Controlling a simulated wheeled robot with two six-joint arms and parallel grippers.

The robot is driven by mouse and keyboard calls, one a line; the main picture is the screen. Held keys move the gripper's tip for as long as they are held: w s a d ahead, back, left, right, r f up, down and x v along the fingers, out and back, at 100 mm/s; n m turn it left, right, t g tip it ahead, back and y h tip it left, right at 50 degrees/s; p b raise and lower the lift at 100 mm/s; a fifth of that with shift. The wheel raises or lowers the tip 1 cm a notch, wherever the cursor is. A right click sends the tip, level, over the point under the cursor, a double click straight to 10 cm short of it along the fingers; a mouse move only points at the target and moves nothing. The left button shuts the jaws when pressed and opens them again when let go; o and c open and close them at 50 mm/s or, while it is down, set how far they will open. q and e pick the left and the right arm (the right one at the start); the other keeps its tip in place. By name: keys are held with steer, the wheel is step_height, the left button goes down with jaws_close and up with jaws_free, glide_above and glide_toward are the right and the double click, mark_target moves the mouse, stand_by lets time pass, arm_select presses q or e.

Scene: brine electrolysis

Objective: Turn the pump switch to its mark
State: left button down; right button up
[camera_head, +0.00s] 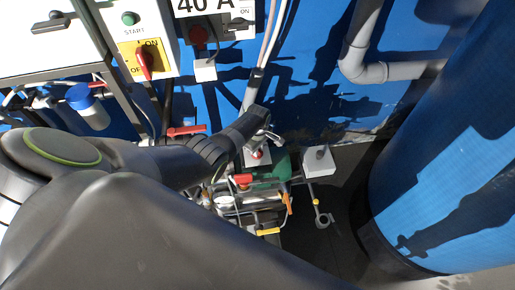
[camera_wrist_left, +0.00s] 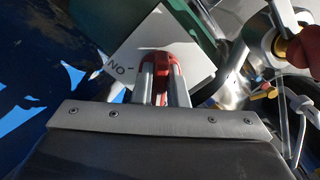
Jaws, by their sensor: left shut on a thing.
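The pump switch has a red knob (camera_wrist_left: 156,62) on a white plate (camera_wrist_left: 182,28). In the left wrist view the plate carries an upside-down "ON" with a short dash, to the left of the knob. My left gripper (camera_wrist_left: 160,82) is shut on the red knob, with one metal finger on each side of it. In the head view my left gripper (camera_head: 265,136) reaches down to the switch's white box (camera_head: 248,160), where a bit of red shows below the fingers. The knob's exact pointing direction is largely hidden by the fingers. My right gripper is not in view.
A green pump motor (camera_head: 282,166), pipes and red, orange and yellow valve handles crowd the switch. A large blue tank (camera_head: 448,190) stands at the right. A yellow panel with another red switch (camera_head: 145,62) and a green START button (camera_head: 129,18) are at the upper left.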

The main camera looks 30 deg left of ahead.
arm_select(q)
steer(key=shift+w+n, duration=0.1)
steer(key=shift+n, duration=0.4)
steer(key=c, duration=1.4)
jaws_free()
steer(key=shift+c, duration=0.2)
steer(key=shift+r, duration=0.15)
steer(key=shift+r+p, duration=0.25)
steer(key=shift+p, duration=0.05)
step_height(320, 180, up, 8)
steer(key=p, duration=0.2)
steer(key=shift+f+p, duration=0.25)
steer(key=shift+p, duration=0.05)
step_height(320, 180, up, 9)
